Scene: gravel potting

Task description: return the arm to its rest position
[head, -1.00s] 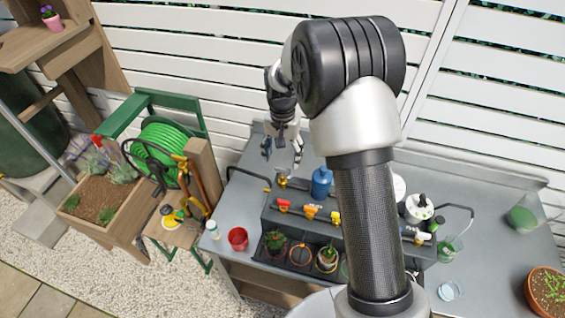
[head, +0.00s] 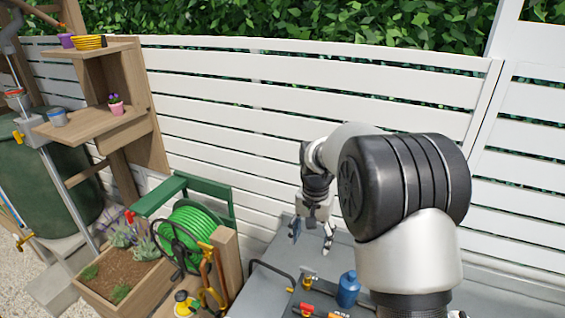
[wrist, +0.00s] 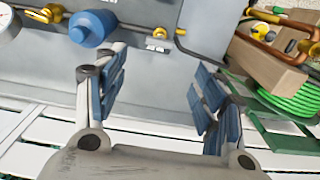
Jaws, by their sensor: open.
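My gripper (head: 311,236) hangs from my folded arm over the back left part of the grey metal table (head: 262,262). In the wrist view, my gripper (wrist: 158,95) has its two blue-padded fingers spread wide with nothing between them. The table top shows below the fingers, with the white fence beyond. In the head view my large black elbow joint and silver link hide much of the table's right side.
A green hose reel (head: 187,232) stands left of the table. The white fence (head: 300,100) runs close behind.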

